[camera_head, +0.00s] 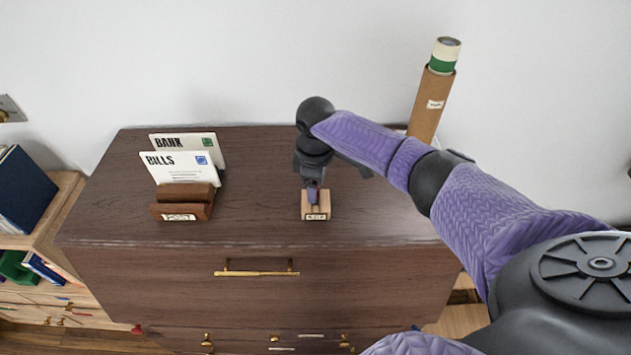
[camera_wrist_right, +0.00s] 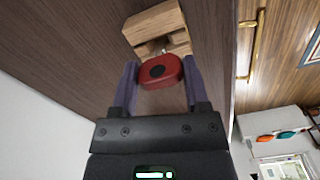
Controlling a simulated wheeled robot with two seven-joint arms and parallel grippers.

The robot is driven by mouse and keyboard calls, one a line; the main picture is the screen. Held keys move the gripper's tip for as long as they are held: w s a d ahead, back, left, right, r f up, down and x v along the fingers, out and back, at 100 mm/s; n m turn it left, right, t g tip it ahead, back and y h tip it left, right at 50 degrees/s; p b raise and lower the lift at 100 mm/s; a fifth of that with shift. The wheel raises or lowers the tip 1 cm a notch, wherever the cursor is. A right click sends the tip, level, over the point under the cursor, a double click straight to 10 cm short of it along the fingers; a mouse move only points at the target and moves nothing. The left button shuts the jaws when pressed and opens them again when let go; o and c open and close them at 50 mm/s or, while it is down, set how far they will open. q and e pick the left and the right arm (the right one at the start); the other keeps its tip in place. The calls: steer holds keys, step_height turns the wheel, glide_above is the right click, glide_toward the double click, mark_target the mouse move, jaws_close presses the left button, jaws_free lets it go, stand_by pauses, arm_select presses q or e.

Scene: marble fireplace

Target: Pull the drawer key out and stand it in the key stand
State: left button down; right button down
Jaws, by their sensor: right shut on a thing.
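The drawer key (camera_wrist_right: 160,72) has a red head with a dark round spot and a short metal shaft. My right gripper (camera_head: 313,192) is shut on the key's head, which shows between the two fingers in the right wrist view. The shaft points at the wooden key stand (camera_wrist_right: 152,24), a small light block with a label on its front, and meets its slotted part; how deep it sits I cannot tell. In the head view the key stand (camera_head: 316,214) is on the dresser top directly below my right gripper. My left gripper is not in view.
A letter holder (camera_head: 181,211) with bank and bills envelopes stands on the dresser (camera_head: 250,228) left of the stand. A cardboard tube (camera_head: 431,105) with a green-banded roll is behind my right arm. A brass-handled drawer (camera_head: 257,273) is in the dresser front.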

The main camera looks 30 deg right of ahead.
steer(key=shift+f+p, duration=0.15)
steer(key=shift+p, duration=0.15)
stand_by(0.4)
steer(key=shift+f, duration=0.4)
stand_by(0.3)
jaws_free()
steer(key=shift+r, duration=0.1)
step_height(320, 180, up, 9)
steer(key=p, duration=1)
